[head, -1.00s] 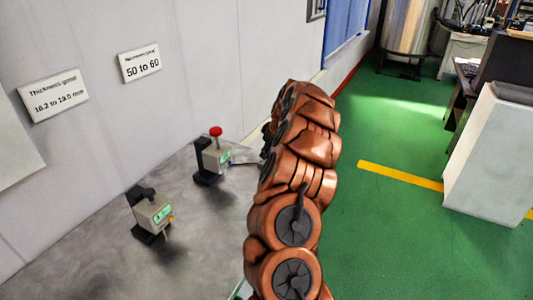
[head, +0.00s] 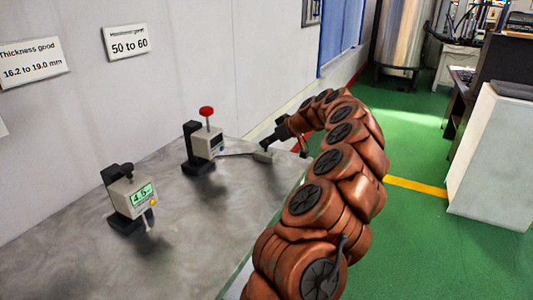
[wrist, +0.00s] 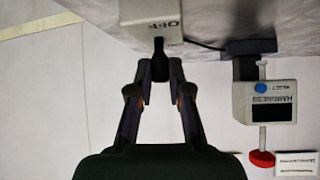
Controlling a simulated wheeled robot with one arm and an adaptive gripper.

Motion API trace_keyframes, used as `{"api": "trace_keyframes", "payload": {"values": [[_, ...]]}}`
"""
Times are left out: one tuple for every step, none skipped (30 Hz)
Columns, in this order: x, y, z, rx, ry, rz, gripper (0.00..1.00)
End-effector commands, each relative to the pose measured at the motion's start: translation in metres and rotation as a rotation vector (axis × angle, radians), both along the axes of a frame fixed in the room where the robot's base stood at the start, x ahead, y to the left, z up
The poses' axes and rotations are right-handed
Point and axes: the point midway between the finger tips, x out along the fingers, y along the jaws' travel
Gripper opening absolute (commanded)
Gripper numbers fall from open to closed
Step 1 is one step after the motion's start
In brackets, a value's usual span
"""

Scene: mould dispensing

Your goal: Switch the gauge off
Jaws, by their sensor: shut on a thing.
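The hardness gauge (head: 207,145), a pale box on a black stand with a red knob, stands on the bench. In the wrist view it appears upside down (wrist: 263,101) with a dark display. A cable joins it to a small pale switch box (head: 263,155). In the wrist view the switch box (wrist: 148,22) shows the word OFF, upside down. My gripper (wrist: 160,82) is at this box, its fingers closed on the black switch lever (wrist: 160,62). The fingertips are small and partly hidden in the head view (head: 268,143).
The thickness gauge (head: 132,196) stands nearer on the grey bench (head: 160,255), its green display lit. Two signs, thickness (head: 32,62) and hardness (head: 127,42), hang on the wall. Green floor (head: 430,255) and a white cabinet (head: 495,155) lie to the right.

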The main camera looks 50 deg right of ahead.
Motion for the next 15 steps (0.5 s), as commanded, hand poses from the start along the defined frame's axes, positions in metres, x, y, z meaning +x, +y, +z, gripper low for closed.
{"api": "trace_keyframes", "payload": {"values": [[-0.001, 0.000, -0.009, 0.008, -0.026, 0.001, 0.00], [-0.001, 0.000, -0.010, 0.014, -0.042, 0.001, 0.00], [-0.003, 0.000, -0.010, 0.021, -0.061, 0.001, 0.00], [-0.004, 0.000, -0.011, 0.026, -0.075, 0.001, 0.00], [-0.004, -0.001, -0.011, 0.028, -0.091, 0.002, 0.00], [-0.005, -0.001, -0.011, 0.034, -0.111, 0.001, 0.00], [-0.006, -0.001, -0.010, 0.037, -0.127, 0.001, 0.00], [-0.007, -0.002, -0.010, 0.042, -0.143, 0.000, 0.00], [-0.008, -0.002, -0.010, 0.049, -0.162, -0.001, 0.00], [-0.009, -0.003, -0.010, 0.053, -0.176, -0.002, 0.00], [-0.009, -0.003, -0.011, 0.056, -0.189, -0.002, 0.00], [-0.010, -0.003, -0.011, 0.061, -0.206, -0.001, 0.00], [-0.010, -0.003, -0.011, 0.065, -0.218, 0.000, 0.00], [-0.010, -0.003, -0.011, 0.068, -0.231, 0.001, 0.00], [-0.011, -0.003, -0.012, 0.075, -0.245, 0.001, 0.00]]}}
